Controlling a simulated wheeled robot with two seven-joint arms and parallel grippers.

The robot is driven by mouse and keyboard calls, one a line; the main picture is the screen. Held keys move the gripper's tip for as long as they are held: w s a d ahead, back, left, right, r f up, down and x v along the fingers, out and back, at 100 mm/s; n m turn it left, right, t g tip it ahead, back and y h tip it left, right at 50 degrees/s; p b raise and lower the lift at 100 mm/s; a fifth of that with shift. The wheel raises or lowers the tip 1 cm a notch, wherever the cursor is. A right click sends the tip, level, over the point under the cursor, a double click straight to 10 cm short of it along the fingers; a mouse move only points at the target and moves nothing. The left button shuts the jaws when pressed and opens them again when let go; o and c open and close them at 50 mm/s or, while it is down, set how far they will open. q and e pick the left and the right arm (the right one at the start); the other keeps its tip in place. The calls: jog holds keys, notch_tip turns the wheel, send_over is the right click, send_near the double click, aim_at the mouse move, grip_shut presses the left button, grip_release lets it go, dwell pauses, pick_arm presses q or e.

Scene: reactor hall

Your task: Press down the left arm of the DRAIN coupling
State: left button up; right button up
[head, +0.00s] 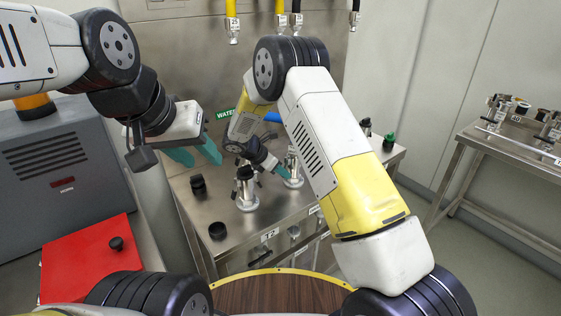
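Two silvery upright couplings stand on the steel cabinet top: a nearer coupling (246,192) with a dark top and another coupling (293,171) behind it to the right. I cannot read a DRAIN label, so I cannot tell which one is DRAIN. My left gripper (202,160) is above the cabinet's left part, its teal fingers apart and empty, left of and clear of both couplings. My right gripper (282,174) has its teal fingertips between the couplings, close to the right one. Contact and finger gap cannot be made out. My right arm hides part of the cabinet top.
Black caps (217,231) sit at the cabinet's left front. A green-topped fitting (389,141) stands at its right. Hoses (232,22) hang above. A green WATER label (226,113) is on the back panel. A grey box (62,165) and red panel (85,262) are left; a steel table (510,145) is right.

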jog(key=shift+r, duration=0.1)
notch_tip(320, 180, up, 3)
jog(key=shift+r, duration=0.1)
jog(key=s+r, duration=0.1)
jog(key=s, duration=1.5)
jog(key=shift+r, duration=0.3)
jog(key=shift+c, duration=0.2)
